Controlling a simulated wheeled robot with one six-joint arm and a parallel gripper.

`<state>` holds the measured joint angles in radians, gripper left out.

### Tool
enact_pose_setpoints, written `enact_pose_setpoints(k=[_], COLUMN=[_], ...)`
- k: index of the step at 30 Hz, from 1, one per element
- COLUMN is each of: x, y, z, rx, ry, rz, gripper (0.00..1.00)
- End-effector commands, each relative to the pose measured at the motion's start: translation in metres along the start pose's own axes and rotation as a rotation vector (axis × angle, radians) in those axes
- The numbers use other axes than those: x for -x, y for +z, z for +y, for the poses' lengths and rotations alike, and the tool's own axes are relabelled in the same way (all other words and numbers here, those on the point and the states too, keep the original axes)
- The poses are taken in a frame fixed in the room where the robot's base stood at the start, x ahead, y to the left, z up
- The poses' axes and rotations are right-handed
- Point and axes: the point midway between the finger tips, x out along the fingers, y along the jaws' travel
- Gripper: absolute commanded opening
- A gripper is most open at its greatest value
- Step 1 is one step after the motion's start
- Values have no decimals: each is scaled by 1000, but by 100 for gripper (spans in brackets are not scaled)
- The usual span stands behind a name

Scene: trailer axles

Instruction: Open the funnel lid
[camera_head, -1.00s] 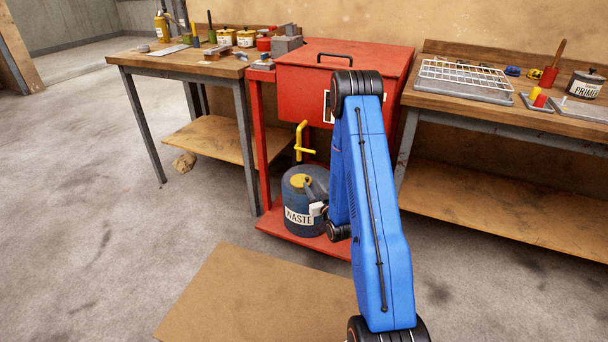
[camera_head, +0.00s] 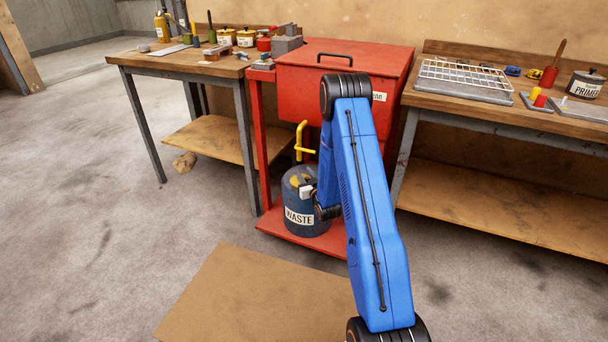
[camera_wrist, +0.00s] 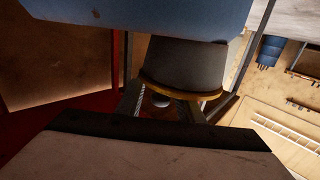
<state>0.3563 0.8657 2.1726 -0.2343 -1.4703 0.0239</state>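The dark blue WASTE can (camera_head: 300,217) stands on the red lower shelf. A yellow funnel part (camera_head: 296,179) shows on its top, partly hidden by my gripper (camera_head: 306,190). In the wrist view, a grey tapered body with a yellow rim (camera_wrist: 180,90) lies just beyond my gripper (camera_wrist: 160,106); it looks like the funnel and its lid. A small round knob-like piece (camera_wrist: 160,100) shows between the two ridged fingers. The fingers are apart, and I see no clear grip on it. Whether they touch the rim cannot be told.
A red cabinet (camera_head: 300,92) rises behind the can, with a yellow bent pipe (camera_head: 301,142) above it. Workbenches (camera_head: 200,65) stand left and right (camera_head: 500,118). A flat brown sheet (camera_head: 250,295) lies on the floor in front.

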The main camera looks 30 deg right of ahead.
Motion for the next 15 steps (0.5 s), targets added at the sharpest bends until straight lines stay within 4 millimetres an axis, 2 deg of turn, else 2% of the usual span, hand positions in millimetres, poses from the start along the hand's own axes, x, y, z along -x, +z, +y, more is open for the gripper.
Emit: enact_pose_setpoints(k=[2, 6, 15], x=[0, 0, 0], y=[0, 0, -2], z=[0, 0, 0], rx=[0, 0, 12], ry=[0, 0, 0], rz=[0, 0, -11], gripper=[31, 0, 0])
